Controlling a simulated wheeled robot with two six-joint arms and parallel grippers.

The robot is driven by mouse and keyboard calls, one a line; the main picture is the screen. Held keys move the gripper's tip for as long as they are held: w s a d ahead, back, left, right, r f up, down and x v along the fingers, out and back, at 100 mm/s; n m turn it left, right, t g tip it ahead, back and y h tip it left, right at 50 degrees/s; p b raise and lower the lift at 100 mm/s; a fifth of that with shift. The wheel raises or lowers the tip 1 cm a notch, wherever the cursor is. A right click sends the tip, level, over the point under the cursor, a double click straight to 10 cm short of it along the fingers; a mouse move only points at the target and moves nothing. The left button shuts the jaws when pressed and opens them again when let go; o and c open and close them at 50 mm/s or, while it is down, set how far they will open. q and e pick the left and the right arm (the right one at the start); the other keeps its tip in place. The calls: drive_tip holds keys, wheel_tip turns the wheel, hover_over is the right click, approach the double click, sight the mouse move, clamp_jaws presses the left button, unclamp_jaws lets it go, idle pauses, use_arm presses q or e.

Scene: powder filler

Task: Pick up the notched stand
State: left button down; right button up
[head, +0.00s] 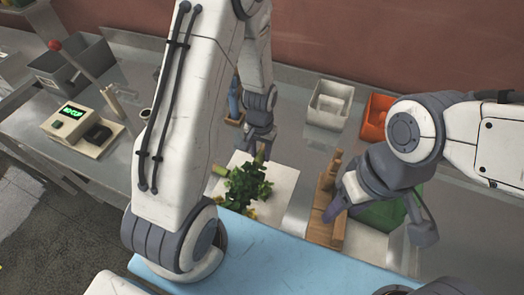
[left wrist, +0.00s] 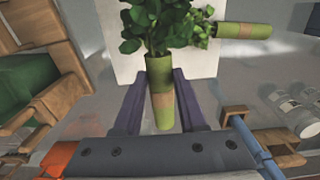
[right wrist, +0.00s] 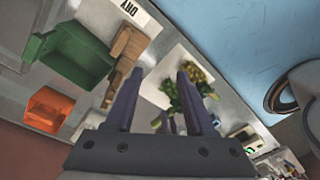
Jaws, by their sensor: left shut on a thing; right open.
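A wooden stand with stepped, notched parts (head: 325,205) stands right of the white mat in the head view; it also shows in the right wrist view (right wrist: 125,58) and at the left of the left wrist view (left wrist: 55,85). My right gripper (right wrist: 160,95) is open and empty; the stand lies beyond its left finger, not between the fingers. In the head view the right gripper (head: 340,207) overlaps the stand; contact cannot be told. My left gripper (left wrist: 162,95) is shut on a leafy bundle with a green wrap (left wrist: 162,80), over the white mat.
Another green-wrapped bundle (left wrist: 242,30) lies on the white mat (head: 282,180). A green bin (right wrist: 75,55) and an orange bin (right wrist: 48,110) stand near the stand. A small wooden rack (left wrist: 275,143) with a blue tool is near my left gripper. A scale (head: 82,128) stands at left.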

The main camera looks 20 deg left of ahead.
drive_tip(key=shift+o, duration=0.6)
use_arm(q)
wheel_tip(320, 180, down, 4)
drive_tip(key=b, duration=0.4)
drive_tip(key=shift+f, duration=0.2)
wheel_tip(320, 180, down, 4)
drive_tip(key=b, duration=0.4)
drive_tip(key=shift+r, duration=0.15)
use_arm(e)
drive_tip(key=m+h, duration=0.1)
drive_tip(key=m, duration=0.5)
approach(342, 214)
drive_tip(key=shift+m, duration=0.3)
wheel_tip(342, 214, down, 6)
drive_tip(key=shift+w+a+r+p, duration=0.1)
drive_tip(key=shift+w+p, duration=0.05)
drive_tip(key=shift+p, duration=0.3)
drive_tip(key=shift+w+d+f+p, duration=0.15)
drive_tip(key=shift+f+p, duration=0.25)
drive_tip(key=shift+f, duration=0.65)
drive_tip(key=shift+w+d+f+p, duration=0.1)
drive_tip(key=shift+f+p, duration=0.3)
drive_tip(key=shift+f, duration=0.65)
use_arm(q)
drive_tip(key=shift+r, duration=1.35)
use_arm(e)
drive_tip(key=shift+f, duration=0.8)
clamp_jaws()
